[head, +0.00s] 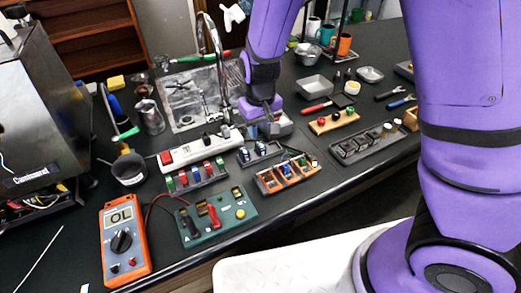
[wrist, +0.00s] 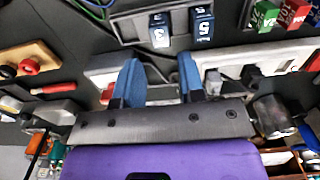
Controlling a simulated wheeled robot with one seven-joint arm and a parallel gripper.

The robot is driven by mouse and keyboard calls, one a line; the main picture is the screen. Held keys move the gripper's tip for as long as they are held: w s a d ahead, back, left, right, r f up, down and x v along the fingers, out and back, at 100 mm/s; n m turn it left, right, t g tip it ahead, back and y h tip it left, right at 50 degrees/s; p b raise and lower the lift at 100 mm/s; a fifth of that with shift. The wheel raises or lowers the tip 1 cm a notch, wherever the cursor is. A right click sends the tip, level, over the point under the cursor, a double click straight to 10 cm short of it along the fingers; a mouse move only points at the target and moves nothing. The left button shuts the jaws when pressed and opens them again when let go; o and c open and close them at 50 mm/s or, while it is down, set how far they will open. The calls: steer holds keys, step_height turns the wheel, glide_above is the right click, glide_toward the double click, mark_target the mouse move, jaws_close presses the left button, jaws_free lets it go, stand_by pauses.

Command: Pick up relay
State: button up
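My gripper (wrist: 158,78) is open in the wrist view, its two blue fingers apart with nothing between them. In the head view my gripper (head: 268,122) hangs near the back end of the white power strip. No part carries a readable relay label. Two dark-blue numbered blocks (wrist: 203,26) sit in a grey holder (wrist: 127,30) beyond the fingertips; this holder also shows in the head view (head: 244,158). Several black blocks (head: 367,141) sit in a dark tray (head: 347,156) at the right. I cannot tell which of these is the relay.
The white power strip (head: 180,156) lies behind a rack of coloured fuses (head: 197,178). An orange tray (head: 268,184), a green tester board (head: 237,217) and an orange multimeter (head: 139,258) stand in front. A sink with a faucet (head: 217,62) is behind.

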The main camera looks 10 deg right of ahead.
mark_target(260, 143)
steer(key=shift+w+f, duration=0.1)
steer(key=shift+f, duration=3.2)
jaws_close()
